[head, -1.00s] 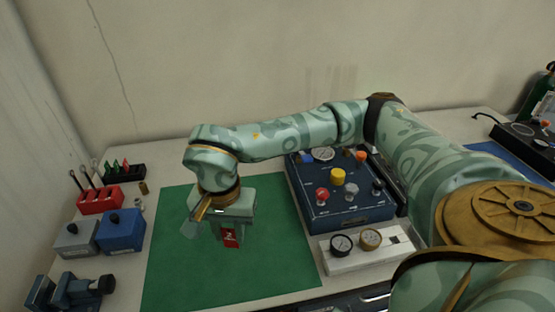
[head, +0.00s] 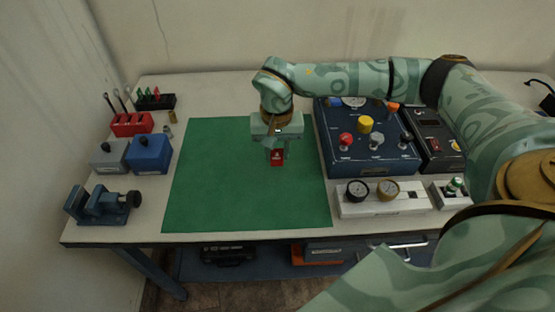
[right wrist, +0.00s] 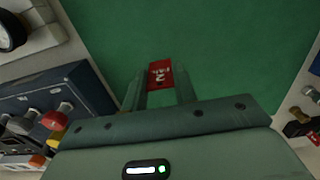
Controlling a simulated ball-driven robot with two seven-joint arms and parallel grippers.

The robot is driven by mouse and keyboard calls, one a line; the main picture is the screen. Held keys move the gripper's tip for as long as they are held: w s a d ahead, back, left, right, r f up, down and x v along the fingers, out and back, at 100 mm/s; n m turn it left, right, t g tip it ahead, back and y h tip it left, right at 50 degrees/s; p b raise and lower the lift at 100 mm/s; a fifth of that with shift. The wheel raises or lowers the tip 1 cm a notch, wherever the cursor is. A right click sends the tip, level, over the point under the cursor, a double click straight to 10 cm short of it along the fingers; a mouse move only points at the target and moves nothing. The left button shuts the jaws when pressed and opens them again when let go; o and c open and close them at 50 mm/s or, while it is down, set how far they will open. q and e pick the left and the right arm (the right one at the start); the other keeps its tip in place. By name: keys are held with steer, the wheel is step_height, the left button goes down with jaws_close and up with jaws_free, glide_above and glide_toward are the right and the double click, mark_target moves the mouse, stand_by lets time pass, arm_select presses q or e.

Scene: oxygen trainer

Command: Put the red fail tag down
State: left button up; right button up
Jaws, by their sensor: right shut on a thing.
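The red fail tag (head: 277,157) is held between the fingertips of my right gripper (head: 276,150), above the right part of the green mat (head: 215,190). In the right wrist view the tag (right wrist: 160,75) shows white lettering, and both fingers of my right gripper (right wrist: 159,88) close on its sides. Green mat lies behind it; I cannot tell how high above the mat it is. My left gripper is not in view.
A blue panel with knobs (head: 350,155) stands right of the gripper, with a white gauge block (head: 385,207) in front. At left are a red rack (head: 132,124), a blue box (head: 150,152), a grey box (head: 108,155) and a vise (head: 100,205). Most of the mat is bare.

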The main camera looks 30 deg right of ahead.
steer(key=shift+w+d+f+b, duration=0.15)
steer(key=shift+f+b, duration=0.1)
steer(key=shift+f, duration=0.7)
steer(key=shift+d+f+b, duration=0.15)
steer(key=shift+f+b, duration=0.1)
steer(key=shift+f, duration=0.7)
steer(key=shift+f, duration=0.1)
steer(key=o, duration=0.9)
steer(key=shift+o, duration=0.2)
step_height(320, 180, up, 12)
steer(key=p, duration=0.3)
